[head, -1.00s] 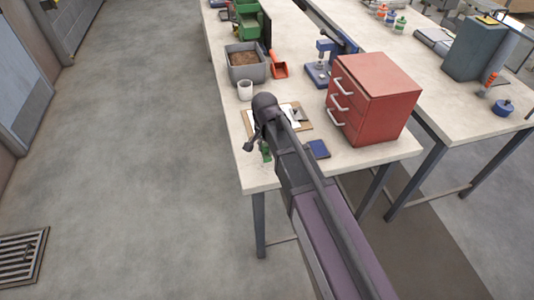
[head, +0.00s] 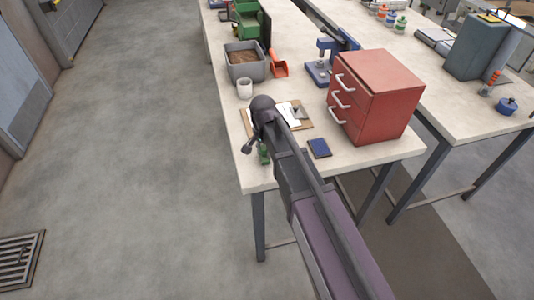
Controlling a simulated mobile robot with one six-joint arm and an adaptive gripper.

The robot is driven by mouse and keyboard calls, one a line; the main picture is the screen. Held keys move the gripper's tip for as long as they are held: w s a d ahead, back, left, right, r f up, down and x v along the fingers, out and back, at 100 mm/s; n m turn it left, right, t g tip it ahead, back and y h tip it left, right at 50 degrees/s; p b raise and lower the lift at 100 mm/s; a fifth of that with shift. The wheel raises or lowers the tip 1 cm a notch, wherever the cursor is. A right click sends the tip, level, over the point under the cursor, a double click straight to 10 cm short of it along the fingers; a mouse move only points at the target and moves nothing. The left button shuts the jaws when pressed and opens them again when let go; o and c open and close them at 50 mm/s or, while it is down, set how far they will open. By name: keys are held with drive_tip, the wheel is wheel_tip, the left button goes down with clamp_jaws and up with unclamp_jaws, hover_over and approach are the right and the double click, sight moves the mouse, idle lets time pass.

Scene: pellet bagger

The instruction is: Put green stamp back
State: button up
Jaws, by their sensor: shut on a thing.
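The green stamp (head: 263,154) is small and partly hidden at the front left corner of the near bench. My gripper (head: 257,149) is at the stamp and shut on it, just above or at the bench top; the exact height cannot be told. My arm hides part of the grip. A dark blue pad (head: 319,148) lies to the right of my arm. A clipboard with paper (head: 290,115) lies behind the wrist, partly covered by it.
A red drawer cabinet (head: 375,97) stands right of my arm. A white cup (head: 244,89), grey bin (head: 246,65), orange scoop (head: 279,66) and blue press (head: 322,65) stand further back. Several small coloured items (head: 391,17) stand on the far bench. Open floor lies left.

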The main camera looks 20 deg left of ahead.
sight(264, 147)
drive_tip(key=shift+f, duration=0.15)
drive_tip(key=o, duration=0.9)
wheel_tip(264, 147, up, 12)
drive_tip(key=p, duration=1.2)
drive_tip(key=shift+a, duration=0.1)
drive_tip(key=shift+r, duration=0.2)
idle(0.6)
drive_tip(key=s+d+n, duration=0.1)
drive_tip(key=s+d, duration=0.1)
drive_tip(key=d, duration=1)
drive_tip(key=s+d, duration=0.2)
drive_tip(key=d, duration=1.1)
drive_tip(key=s+d+n, duration=0.1)
drive_tip(key=s+d, duration=0.1)
drive_tip(key=d, duration=1)
drive_tip(key=shift+d+n, duration=0.3)
